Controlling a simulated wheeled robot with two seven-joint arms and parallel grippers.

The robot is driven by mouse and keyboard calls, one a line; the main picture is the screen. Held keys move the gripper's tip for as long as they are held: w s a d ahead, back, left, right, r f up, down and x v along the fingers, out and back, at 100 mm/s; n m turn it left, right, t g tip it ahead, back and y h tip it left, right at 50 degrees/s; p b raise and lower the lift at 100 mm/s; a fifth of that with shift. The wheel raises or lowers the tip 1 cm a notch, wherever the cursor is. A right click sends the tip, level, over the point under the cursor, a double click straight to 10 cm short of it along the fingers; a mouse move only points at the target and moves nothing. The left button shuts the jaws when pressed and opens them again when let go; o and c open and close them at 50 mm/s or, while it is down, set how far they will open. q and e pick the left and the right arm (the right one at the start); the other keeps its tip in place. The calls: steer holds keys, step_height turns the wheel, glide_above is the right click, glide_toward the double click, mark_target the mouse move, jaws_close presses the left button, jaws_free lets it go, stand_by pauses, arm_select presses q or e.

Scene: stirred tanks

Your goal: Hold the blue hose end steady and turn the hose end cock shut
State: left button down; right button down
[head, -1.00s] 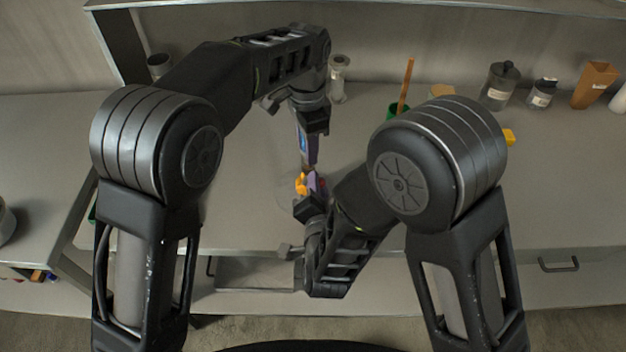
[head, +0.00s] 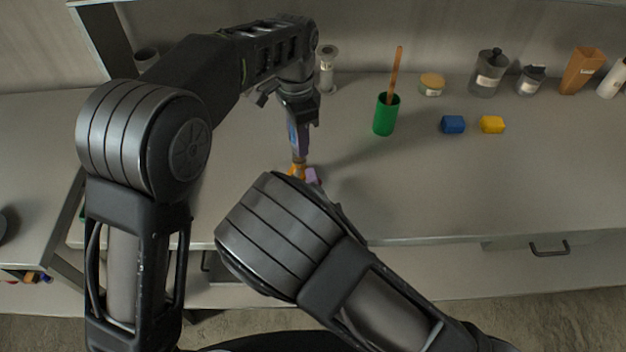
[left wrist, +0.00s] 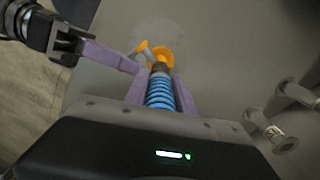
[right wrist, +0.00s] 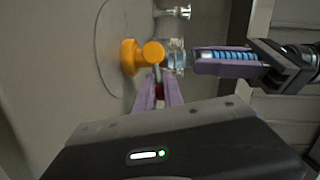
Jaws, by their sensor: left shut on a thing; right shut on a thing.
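The blue ribbed hose end (left wrist: 160,92) is between the purple fingers of my left gripper (left wrist: 161,85), which is shut on it. It also shows in the right wrist view (right wrist: 222,55). An orange fitting, the hose end cock (left wrist: 162,57), sits just beyond the fingertips; the right wrist view shows its orange parts (right wrist: 153,52) close up. In the head view my right arm hides most of the right gripper and part of the cock.
A green cup (head: 385,116) with a brown stick stands on the bench right of the grippers. A blue block (head: 453,124) and a yellow block (head: 492,124) lie further right. Jars (head: 487,74) line the back. The bench front right is clear.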

steer(key=shift+f, duration=0.1)
steer(key=c, duration=1.4)
jaws_free()
steer(key=shift+c, duration=0.2)
